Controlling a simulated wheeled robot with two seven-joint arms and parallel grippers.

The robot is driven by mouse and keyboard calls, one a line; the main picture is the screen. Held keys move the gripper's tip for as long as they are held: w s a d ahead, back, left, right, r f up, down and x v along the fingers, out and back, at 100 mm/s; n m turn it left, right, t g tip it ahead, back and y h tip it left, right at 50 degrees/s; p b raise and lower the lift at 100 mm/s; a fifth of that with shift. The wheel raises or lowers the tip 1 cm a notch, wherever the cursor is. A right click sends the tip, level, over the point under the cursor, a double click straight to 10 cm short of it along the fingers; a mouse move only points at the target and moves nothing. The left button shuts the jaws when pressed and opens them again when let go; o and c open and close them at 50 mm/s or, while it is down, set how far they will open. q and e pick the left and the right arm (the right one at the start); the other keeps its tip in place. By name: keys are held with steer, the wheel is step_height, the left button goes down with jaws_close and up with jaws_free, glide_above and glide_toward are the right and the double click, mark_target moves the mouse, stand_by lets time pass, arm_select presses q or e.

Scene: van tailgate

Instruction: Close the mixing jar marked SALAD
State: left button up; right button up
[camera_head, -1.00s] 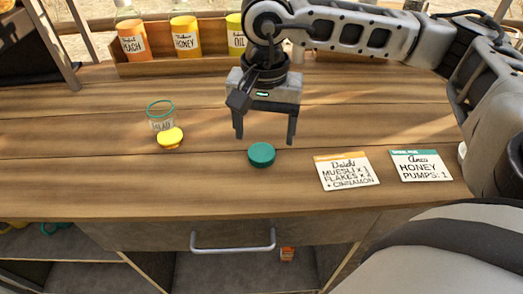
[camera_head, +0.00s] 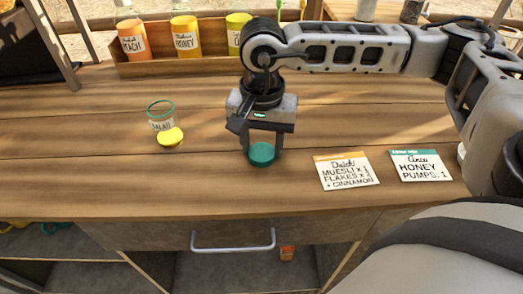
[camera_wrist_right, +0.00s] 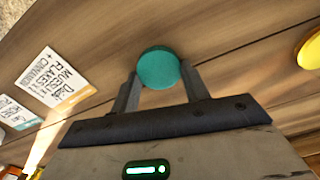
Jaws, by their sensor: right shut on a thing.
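The clear mixing jar marked SALAD (camera_head: 161,113) stands open at the left of the wooden counter, with a green rim. A yellow lid (camera_head: 170,137) lies just in front of it and hides part of its lower side; this lid also shows at the right edge of the right wrist view (camera_wrist_right: 309,52). My right gripper (camera_head: 263,152) is shut on a teal lid (camera_head: 262,155), with one finger on each side. The teal lid in the right wrist view (camera_wrist_right: 158,68) sits between the fingertips, at or near the counter surface. My left gripper is not in view.
A wooden rack (camera_head: 150,69) with PEACH, HONEY and yellow containers stands at the back. A drawer handle (camera_head: 233,248) is below the front edge. The counter between jar and gripper is clear.

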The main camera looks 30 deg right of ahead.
mark_target(262, 150)
steer(key=shift+r, duration=0.4)
step_height(262, 150, up, 2)
steer(key=shift+r, duration=0.2)
steer(key=s+a+r, duration=0.9)
steer(key=s, duration=0.1)
steer(key=shift+s+a+r, duration=0.15)
steer(key=shift+s+r, duration=0.1)
steer(key=shift+r, duration=0.15)
